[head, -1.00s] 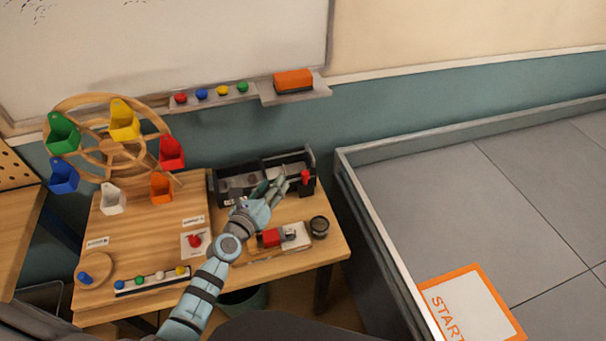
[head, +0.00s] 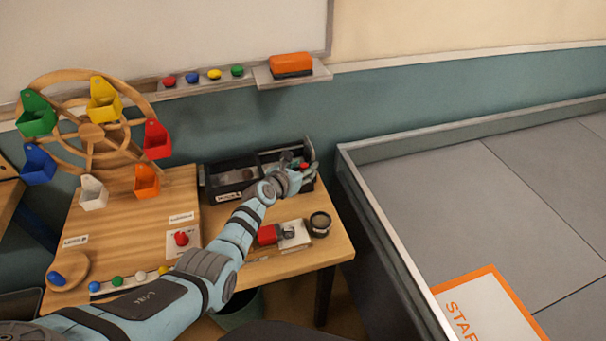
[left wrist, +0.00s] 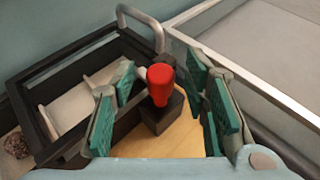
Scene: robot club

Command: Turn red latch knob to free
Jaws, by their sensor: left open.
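A red knob (left wrist: 160,84) stands upright on a black block beside the black tray (left wrist: 66,68) in the left wrist view. In the head view, only a little of the red knob (head: 304,165) shows, at the tray's right end. My left gripper (head: 302,172) is open around it, with one pair of green-padded fingers on each side. Gaps show between the pads and the knob, so it is not gripped. My fingers hide most of the knob in the head view. My right gripper is not in view.
A second red knob (head: 181,238) sits on a white plate on the wooden table. A red-and-white block (head: 268,234) and a dark round cup (head: 319,222) stand in front of the tray. A grey-walled arena (head: 365,205) lies to the right. A bucket wheel (head: 91,132) stands left.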

